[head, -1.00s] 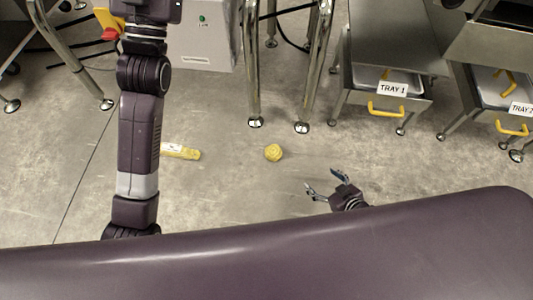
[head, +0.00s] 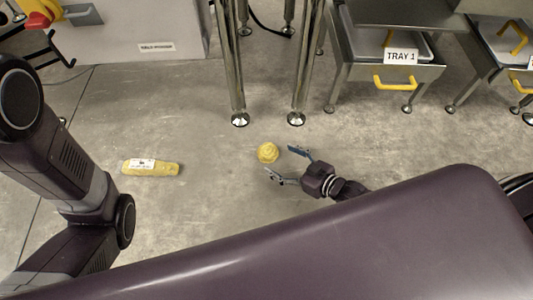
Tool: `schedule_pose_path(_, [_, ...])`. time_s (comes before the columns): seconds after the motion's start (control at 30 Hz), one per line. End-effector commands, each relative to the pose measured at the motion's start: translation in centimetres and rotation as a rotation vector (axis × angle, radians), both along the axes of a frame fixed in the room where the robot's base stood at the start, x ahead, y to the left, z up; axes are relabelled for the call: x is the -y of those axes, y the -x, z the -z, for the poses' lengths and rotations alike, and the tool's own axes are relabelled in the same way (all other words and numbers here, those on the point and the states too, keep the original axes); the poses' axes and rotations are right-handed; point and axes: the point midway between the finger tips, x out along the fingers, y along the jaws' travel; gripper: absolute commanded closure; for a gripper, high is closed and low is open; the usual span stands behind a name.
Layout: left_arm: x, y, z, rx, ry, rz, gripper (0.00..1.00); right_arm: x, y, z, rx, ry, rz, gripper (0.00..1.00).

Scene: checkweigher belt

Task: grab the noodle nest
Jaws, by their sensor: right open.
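The noodle nest (head: 267,152) is a small round yellow bundle lying on the grey floor in the middle of the head view, just in front of two metal legs. My right gripper (head: 279,162) is low over the floor, close to the nest on its lower right. Its two fingers are spread apart and point toward the nest, with nothing between them that I can make out. I cannot tell if a finger touches the nest. My left arm shows at the left edge, but its gripper is out of view.
A yellow labelled pack (head: 151,167) lies on the floor to the left. Metal legs (head: 298,80) stand behind the nest. The stand with the TRAY 1 drawer (head: 387,73) is at the back right. The floor around the nest is clear.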

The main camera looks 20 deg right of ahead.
Motion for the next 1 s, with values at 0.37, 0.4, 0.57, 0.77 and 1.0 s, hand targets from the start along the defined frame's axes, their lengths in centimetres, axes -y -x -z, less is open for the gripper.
schedule_pose_path(0.37, [0.0,0.3,3.8,0.006,0.000,0.000,0.60,-1.2,-2.6,2.5,0.002,-0.001,-0.001,0.26])
schedule_pose_path(0.4, [0.0,0.3,4.2,0.007,-0.001,-0.001,0.60,-1.3,-2.9,2.7,0.002,-0.001,-0.001,0.26])
schedule_pose_path(0.57, [0.0,0.3,5.1,0.007,-0.001,-0.001,0.60,-2.0,-4.2,3.0,0.001,0.000,0.000,0.26])
schedule_pose_path(0.77, [0.0,0.3,5.2,0.007,-0.001,-0.001,0.60,-2.2,-4.5,2.9,0.000,0.001,0.000,0.26])
schedule_pose_path(1.0, [0.0,0.3,5.2,0.007,-0.001,-0.001,0.60,-2.2,-4.5,2.9,-0.001,0.001,0.000,0.37])
